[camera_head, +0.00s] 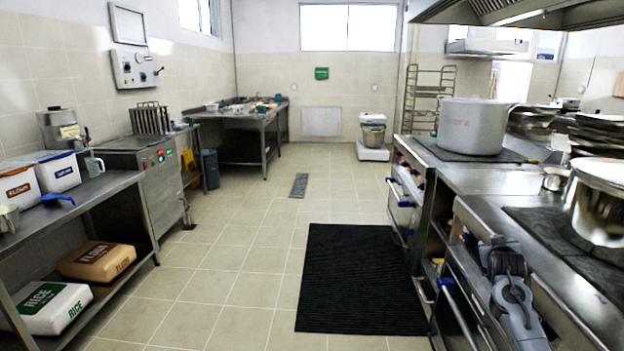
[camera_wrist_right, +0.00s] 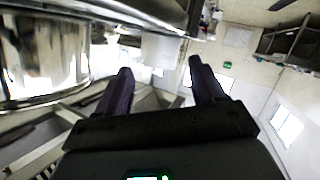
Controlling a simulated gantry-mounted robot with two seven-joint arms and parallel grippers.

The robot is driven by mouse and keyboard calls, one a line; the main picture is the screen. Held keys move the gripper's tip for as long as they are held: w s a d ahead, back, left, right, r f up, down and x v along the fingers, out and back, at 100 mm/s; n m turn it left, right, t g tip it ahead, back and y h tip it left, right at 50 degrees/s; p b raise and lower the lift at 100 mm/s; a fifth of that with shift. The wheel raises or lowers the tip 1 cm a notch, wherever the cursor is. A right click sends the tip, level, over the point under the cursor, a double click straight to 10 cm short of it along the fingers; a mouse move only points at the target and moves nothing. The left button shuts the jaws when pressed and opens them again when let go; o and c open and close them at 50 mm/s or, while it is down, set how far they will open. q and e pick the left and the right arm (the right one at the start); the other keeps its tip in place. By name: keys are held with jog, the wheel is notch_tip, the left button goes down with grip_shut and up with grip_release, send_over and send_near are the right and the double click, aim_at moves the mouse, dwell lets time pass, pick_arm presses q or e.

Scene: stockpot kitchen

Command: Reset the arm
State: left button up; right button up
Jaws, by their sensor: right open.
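My right gripper (camera_wrist_right: 159,68) shows in the right wrist view with its two dark fingers spread apart and nothing between them. A grey part of my right arm shows at the lower right of the head view, in front of the steel counter (camera_head: 492,181). My left gripper is in neither view. A large shiny steel pot (camera_head: 600,203) stands on the counter at the right edge. A shiny steel pot wall (camera_wrist_right: 42,55) fills the left of the right wrist view, beside the fingers and apart from them.
A large grey stockpot (camera_head: 473,127) stands farther back on the right counter. A black mat (camera_head: 360,280) lies on the tiled floor (camera_head: 235,270). The left shelf holds a rice bag (camera_head: 45,307) and a flour bag (camera_head: 97,261).

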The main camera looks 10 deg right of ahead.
jog(key=s+a+f+n+g+y, duration=0.1)
jog(key=s+a+f+g+y, duration=0.15)
jog(key=s+a+f, duration=0.5)
jog(key=s+a+f+n+g+y, duration=0.2)
jog(key=s+a+f+g, duration=0.15)
jog(key=a+f, duration=0.65)
jog(key=s+a+f+n+g+y, duration=0.1)
jog(key=s+a+f+g+y, duration=0.1)
jog(key=s+a+f, duration=0.7)
jog(key=s+a+f+n+y, duration=0.1)
jog(key=s+a+f+n, duration=0.1)
jog(key=s+a+f, duration=0.6)
jog(key=s+a+r+y, duration=0.1)
jog(key=s+a+r, duration=0.3)
jog(key=s, duration=0.5)
jog(key=s+a+r+y, duration=0.1)
jog(key=s+a+y, duration=0.1)
jog(key=s+a, duration=0.5)
jog(key=w+r+p+v, duration=0.1)
jog(key=w+p+v, duration=0.3)
jog(key=p+v, duration=1.4)
jog(key=w+r+p+v, duration=0.1)
jog(key=w+p+v, duration=0.3)
jog(key=p+v, duration=1.5)
jog(key=w+r+p+v, duration=0.1)
jog(key=w+p+v, duration=0.3)
jog(key=p+v, duration=1.4)
jog(key=shift+a+r+t+p, duration=0.3)
jog(key=shift+a+r+p, duration=0.05)
jog(key=shift+p, duration=0.45)
